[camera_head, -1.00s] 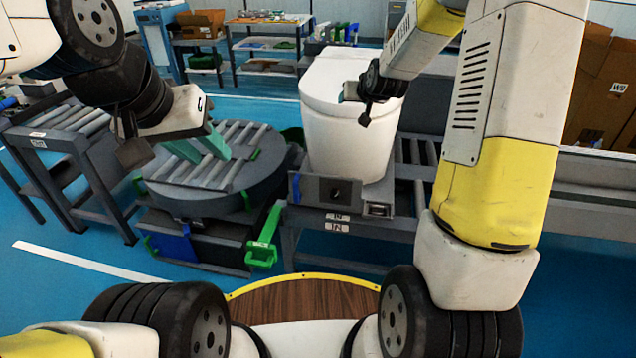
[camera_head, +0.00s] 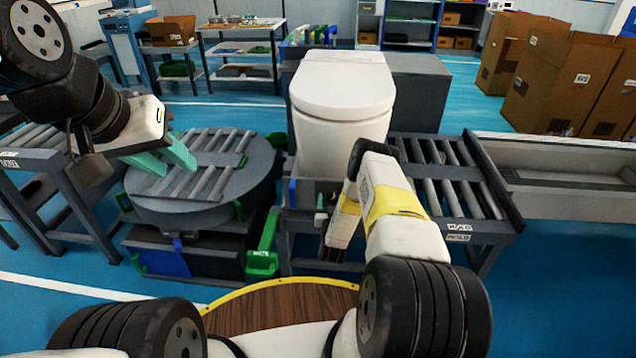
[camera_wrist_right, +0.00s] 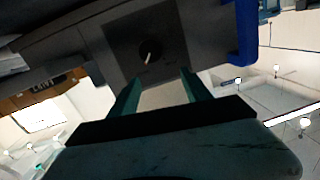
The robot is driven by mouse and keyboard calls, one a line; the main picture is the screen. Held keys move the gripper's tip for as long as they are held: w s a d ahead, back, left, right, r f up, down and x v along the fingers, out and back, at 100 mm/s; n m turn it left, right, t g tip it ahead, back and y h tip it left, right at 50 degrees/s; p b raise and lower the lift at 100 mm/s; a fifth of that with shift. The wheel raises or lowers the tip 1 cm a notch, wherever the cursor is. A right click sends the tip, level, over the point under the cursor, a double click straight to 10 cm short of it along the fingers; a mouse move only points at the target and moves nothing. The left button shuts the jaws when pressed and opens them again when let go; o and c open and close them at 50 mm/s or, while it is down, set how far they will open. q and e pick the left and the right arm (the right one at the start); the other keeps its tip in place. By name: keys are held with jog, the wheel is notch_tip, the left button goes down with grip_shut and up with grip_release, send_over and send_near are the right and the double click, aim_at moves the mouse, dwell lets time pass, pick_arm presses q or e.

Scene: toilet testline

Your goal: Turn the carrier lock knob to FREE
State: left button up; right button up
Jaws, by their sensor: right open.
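The carrier lock knob (camera_wrist_right: 150,52) is a small round dark knob with a pale pointer line, set on a square grey plate (camera_wrist_right: 121,40) on the carrier's face. Its setting cannot be read. My right gripper (camera_wrist_right: 158,84) is open and empty, with its two green fingers pointing at the plate below the knob in the picture, apart from it. In the head view my right forearm covers the knob and most of that gripper. The white toilet (camera_head: 342,100) stands upright on the carrier. My left gripper (camera_head: 178,167) is open and empty near the round turntable (camera_head: 235,185).
A roller conveyor (camera_head: 440,180) lies right of the toilet. A green handle (camera_head: 264,245) sticks out below the turntable. A blue part (camera_wrist_right: 243,35) stands beside the knob plate in the wrist view. Cardboard boxes (camera_head: 555,85) stand at the back right.

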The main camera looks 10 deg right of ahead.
aim_at(331, 199)
jog(key=s+f+h, duration=0.1)
jog(key=s+f, duration=0.2)
jog(key=f, duration=0.1)
jog(key=shift+m, duration=0.3)
jog(key=x, duration=0.7)
jog(key=shift+w+a+r, duration=0.2)
jog(key=shift+a+r, duration=0.05)
jog(key=shift+r, duration=0.05)
jog(key=shift+c, duration=0.5)
jog(key=shift+t, duration=0.3)
grip_shut()
